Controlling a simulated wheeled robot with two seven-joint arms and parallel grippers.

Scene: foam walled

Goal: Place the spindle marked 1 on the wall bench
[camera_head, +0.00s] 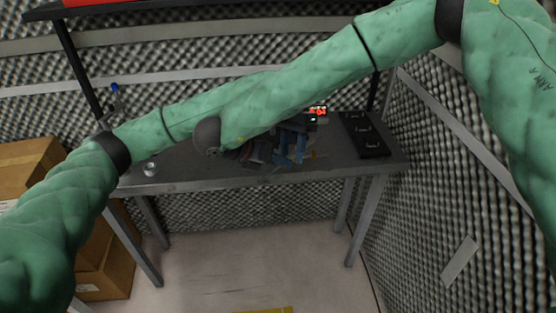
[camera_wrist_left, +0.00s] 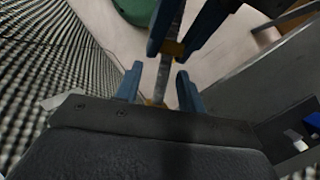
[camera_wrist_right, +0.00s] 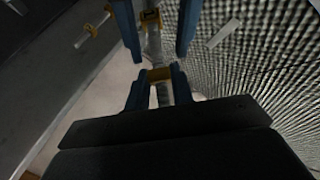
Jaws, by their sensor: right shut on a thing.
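The wall bench (camera_head: 185,172) is a dark-topped table with grey legs against the foam wall. A metal spindle with yellow collars (camera_wrist_right: 160,92) lies between my two grippers; it also shows in the left wrist view (camera_wrist_left: 164,78). In the head view both grippers bunch together over the bench, partly behind my arm, and the spindle is hard to make out.
A black slotted tray (camera_head: 355,137) lies at the bench's right end. A red-lit display (camera_head: 318,112) is behind the grippers. A small jar (camera_head: 150,168) stands at the left. Cardboard boxes (camera_head: 25,165) stand left of the bench. A pale rod with a yellow collar (camera_wrist_right: 84,38) shows in the right wrist view.

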